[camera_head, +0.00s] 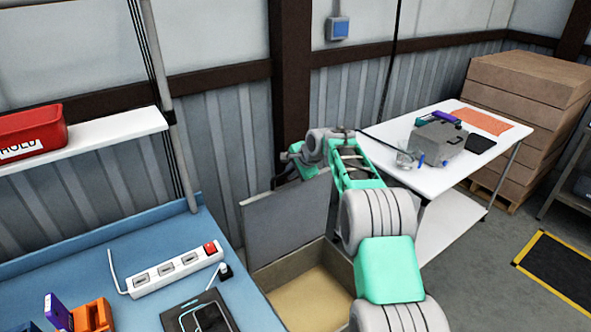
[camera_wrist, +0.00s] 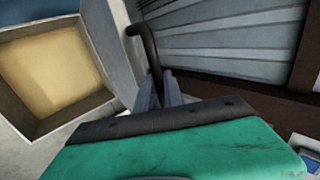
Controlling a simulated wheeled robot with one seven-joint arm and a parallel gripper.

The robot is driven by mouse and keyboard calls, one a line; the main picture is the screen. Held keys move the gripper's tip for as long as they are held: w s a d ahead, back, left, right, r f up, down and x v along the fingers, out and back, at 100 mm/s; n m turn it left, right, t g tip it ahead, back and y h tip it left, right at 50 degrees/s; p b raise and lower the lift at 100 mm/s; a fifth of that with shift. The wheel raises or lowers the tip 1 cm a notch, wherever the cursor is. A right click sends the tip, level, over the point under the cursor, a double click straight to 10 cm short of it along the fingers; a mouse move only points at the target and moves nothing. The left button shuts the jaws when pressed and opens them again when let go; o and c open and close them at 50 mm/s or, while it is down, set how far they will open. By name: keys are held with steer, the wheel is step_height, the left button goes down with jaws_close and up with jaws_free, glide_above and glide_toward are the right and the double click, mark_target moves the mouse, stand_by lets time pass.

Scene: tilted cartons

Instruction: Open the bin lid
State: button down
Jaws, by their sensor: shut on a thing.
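The bin (camera_head: 327,257) stands beside the blue workbench, and its tan inside shows from above. Its grey lid (camera_head: 287,222) stands raised, nearly upright, at the back of the bin. My gripper (camera_head: 296,160) is at the lid's top edge, partly hidden by my own arm. In the wrist view my gripper (camera_wrist: 163,92) is shut on the dark curved lid handle (camera_wrist: 147,45). The lid (camera_wrist: 106,40) shows there as a narrow grey panel, with the open bin (camera_wrist: 75,112) at the left.
The blue workbench (camera_head: 95,260) at the left holds a power strip (camera_head: 175,270) and a dark device (camera_head: 205,315). A white table (camera_head: 400,155) with a grey case (camera_head: 438,142) stands at the right, before stacked cartons (camera_head: 525,95). The wall is close behind the lid.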

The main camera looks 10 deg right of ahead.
steer(key=shift+w+f, duration=0.1)
steer(key=c, duration=1.5)
jaws_free()
steer(key=b+v, duration=0.2)
steer(key=v, duration=0.6)
steer(key=shift+b, duration=0.3)
steer(key=shift+f, duration=0.1)
